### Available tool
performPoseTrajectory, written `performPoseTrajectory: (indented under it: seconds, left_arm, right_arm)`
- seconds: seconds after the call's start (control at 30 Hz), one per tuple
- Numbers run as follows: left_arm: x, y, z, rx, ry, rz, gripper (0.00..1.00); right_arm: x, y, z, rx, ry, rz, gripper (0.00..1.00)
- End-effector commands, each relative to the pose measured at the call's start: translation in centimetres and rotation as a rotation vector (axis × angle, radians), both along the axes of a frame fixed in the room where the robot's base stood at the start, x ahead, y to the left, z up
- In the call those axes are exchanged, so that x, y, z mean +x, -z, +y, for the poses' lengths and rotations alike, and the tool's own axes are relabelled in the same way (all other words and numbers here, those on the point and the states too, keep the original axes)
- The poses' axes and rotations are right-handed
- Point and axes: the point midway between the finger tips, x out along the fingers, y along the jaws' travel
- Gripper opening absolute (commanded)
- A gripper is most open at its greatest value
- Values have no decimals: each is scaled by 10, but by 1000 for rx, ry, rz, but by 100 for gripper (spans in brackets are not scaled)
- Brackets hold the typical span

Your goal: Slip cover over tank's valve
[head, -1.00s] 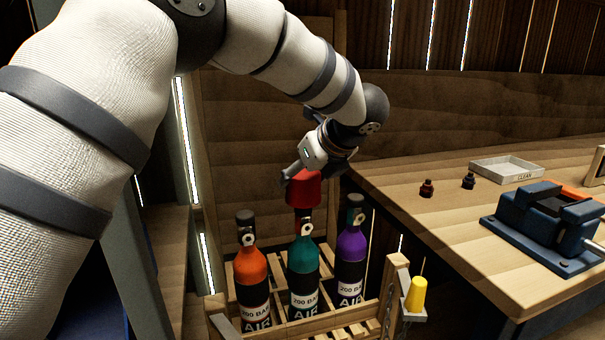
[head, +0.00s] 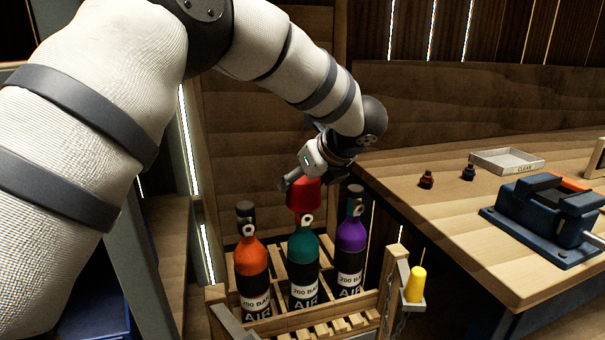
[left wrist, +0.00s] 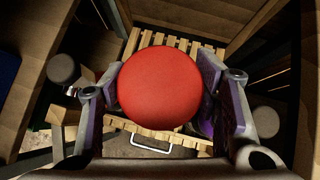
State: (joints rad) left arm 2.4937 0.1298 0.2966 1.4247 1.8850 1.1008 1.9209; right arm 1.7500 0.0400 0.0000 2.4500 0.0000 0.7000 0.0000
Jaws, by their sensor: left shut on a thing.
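A red cover (head: 303,196) sits over the top of the middle, teal tank (head: 303,252) in the head view. The tank's valve is mostly hidden under it, and a round tag shows just below its rim. My left gripper (head: 300,180) is shut on the cover from above. In the left wrist view the cover's round red top (left wrist: 160,82) lies between the two fingers (left wrist: 162,95). How far down the valve the cover sits cannot be told. My right gripper is not in view.
An orange tank (head: 251,268) and a purple tank (head: 350,245), with dark bare valves, stand on either side in a wooden crate (head: 394,285). A yellow bottle (head: 416,286) is on the crate's side. A workbench (head: 440,215) with a blue vise (head: 548,215) is at right.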

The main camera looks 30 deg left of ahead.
Motion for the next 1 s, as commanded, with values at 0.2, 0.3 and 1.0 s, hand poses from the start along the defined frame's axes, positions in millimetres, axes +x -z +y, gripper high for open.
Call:
performPoseTrajectory:
  seconds: [0.2, 0.3, 1.0]
  left_arm:
    - [0, 6, 0, -1, -1, 1, 33]
    - [0, 6, 0, -1, -1, 1, 33]
    - [0, 33, 0, 0, 0, 2, 33]
  right_arm:
    - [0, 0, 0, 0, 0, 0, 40]
    - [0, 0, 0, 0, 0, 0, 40]
    - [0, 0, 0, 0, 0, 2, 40]
